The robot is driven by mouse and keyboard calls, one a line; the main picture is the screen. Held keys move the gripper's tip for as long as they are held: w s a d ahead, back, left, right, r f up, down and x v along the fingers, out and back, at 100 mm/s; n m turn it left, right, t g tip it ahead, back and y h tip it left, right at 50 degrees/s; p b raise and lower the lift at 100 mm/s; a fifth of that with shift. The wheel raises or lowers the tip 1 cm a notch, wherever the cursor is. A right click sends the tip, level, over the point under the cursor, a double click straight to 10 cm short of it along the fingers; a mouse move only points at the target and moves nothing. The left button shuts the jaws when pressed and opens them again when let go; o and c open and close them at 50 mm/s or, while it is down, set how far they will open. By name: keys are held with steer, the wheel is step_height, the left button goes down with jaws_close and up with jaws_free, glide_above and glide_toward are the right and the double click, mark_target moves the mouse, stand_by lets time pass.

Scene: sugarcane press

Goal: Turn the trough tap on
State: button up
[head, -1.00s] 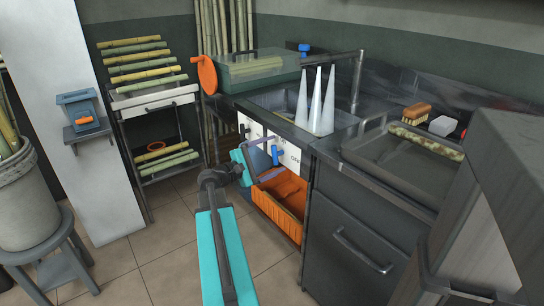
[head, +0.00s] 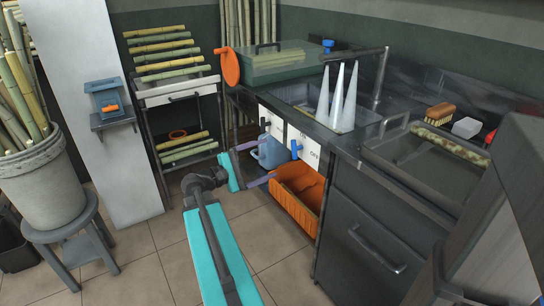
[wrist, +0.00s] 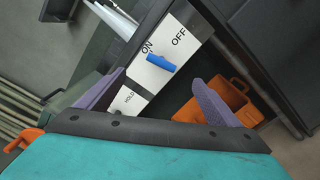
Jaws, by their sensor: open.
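A blue tap (head: 327,45) stands at the back of the metal trough (head: 305,93), by an upright pipe. A blue lever (head: 296,149) is on a white ON/OFF panel (head: 303,146) on the front below the trough. In the wrist view the lever (wrist: 161,62) sits below the ON and OFF marks, its end towards the ON side. My gripper (head: 270,159) is open and empty, in front of the panels and left of the lever. In the wrist view its purple fingers (wrist: 158,80) are spread, with the lever beyond the gap between them.
An orange crate (head: 300,192) is below the panel, close to one finger. White cones (head: 338,98) stand in the trough. A dark cabinet (head: 360,220) is to the right.

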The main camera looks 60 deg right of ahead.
steer(key=shift+v, duration=0.8)
